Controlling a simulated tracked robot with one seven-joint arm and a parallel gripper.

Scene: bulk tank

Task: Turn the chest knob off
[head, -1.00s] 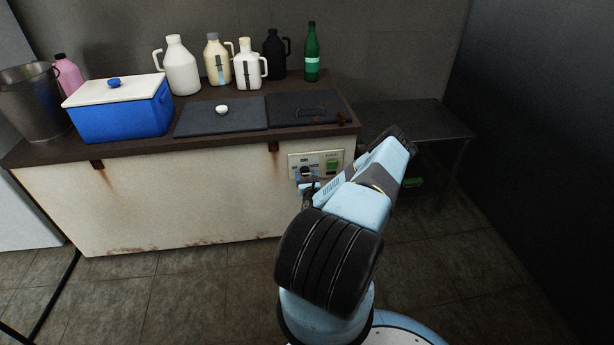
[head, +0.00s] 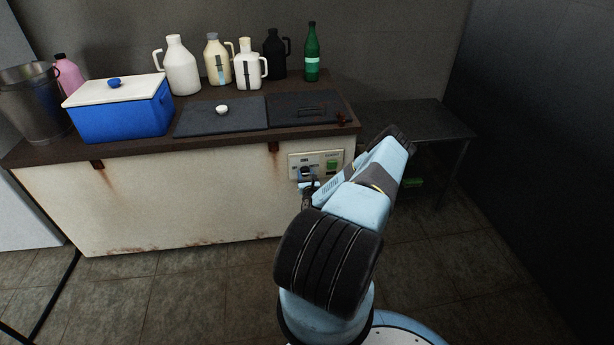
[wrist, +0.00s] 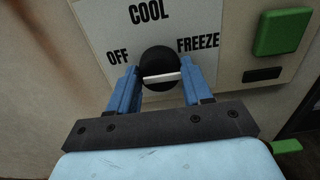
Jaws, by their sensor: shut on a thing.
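The chest (head: 190,195) is a long, rust-streaked cream cabinet with a dark top. Its control panel (head: 294,158) is on the front at the right. The round black chest knob (wrist: 157,58) sits on the panel among the labels COOL above, OFF at left and FREEZE at right. A white bar on the knob lies nearly level, its right end slightly higher. I cannot tell which end points. My gripper (wrist: 161,76) is shut on the knob, one blue finger on each side. In the head view my gripper (head: 307,184) is small and partly hidden by my arm.
A green switch (wrist: 283,32) is right of the knob. On the chest top are a blue cooler (head: 120,118), dark lids (head: 222,120), a green bottle (head: 312,55) and several jugs. A low dark table (head: 420,118) stands at right. Floor in front is clear.

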